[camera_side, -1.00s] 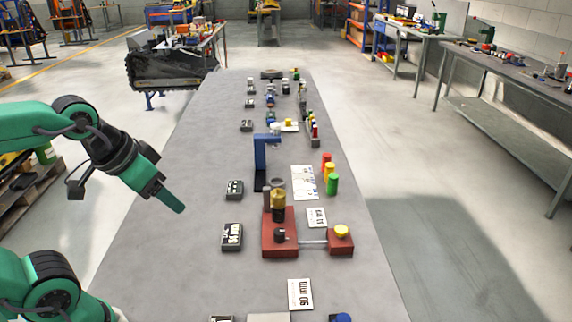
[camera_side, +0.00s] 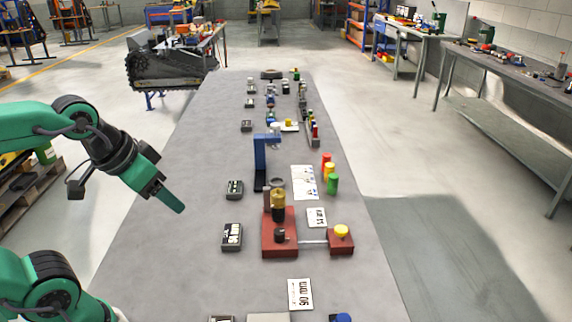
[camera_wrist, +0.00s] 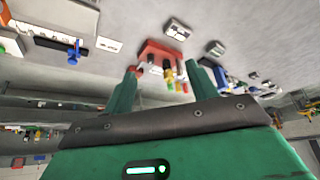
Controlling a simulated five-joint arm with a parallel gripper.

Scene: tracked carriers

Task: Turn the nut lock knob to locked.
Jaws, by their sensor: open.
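A red fixture (camera_side: 269,250) stands on the grey bench in the side view. It carries a small black knob (camera_side: 280,235), which looks like the nut lock knob; its setting is too small to read. Behind the knob stands a brass-coloured cylinder (camera_side: 278,197) on a black part. A rod joins the fixture to a red block with a yellow button (camera_side: 341,230). My gripper (camera_side: 176,203) is left of the fixture, above the bench and apart from it. In the wrist view my gripper (camera_wrist: 162,74) is open and empty, with the red fixture (camera_wrist: 157,48) beyond its fingers.
A blue stand (camera_side: 260,160) rises behind the fixture. Red, yellow and green cylinders (camera_side: 333,184) stand to the right. Dark labelled blocks (camera_side: 232,237) sit to the left, and a white card (camera_side: 300,294) lies in front. The bench's left strip is mostly clear.

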